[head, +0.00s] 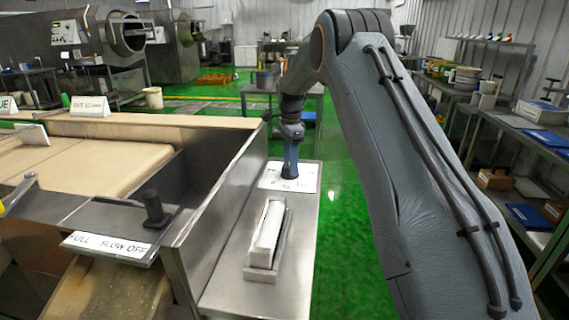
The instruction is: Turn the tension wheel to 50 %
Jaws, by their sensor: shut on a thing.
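My gripper (290,165) points down at the far end of the narrow steel side table (232,270). It is shut on a small dark thing there, most likely the tension wheel (290,176), of which only a dark edge shows. A white plate (272,184) with dark marks lies around it on the table top. The marks are partly covered and too small to read, so the wheel's setting cannot be told.
A white bar in a metal holder (262,272) stands nearer on the side table. Left of it are a steel trough wall (240,165), a black knob (153,208) and a plate marked FULL, SLOW, OFF (108,245). Green floor (345,250) is clear beyond.

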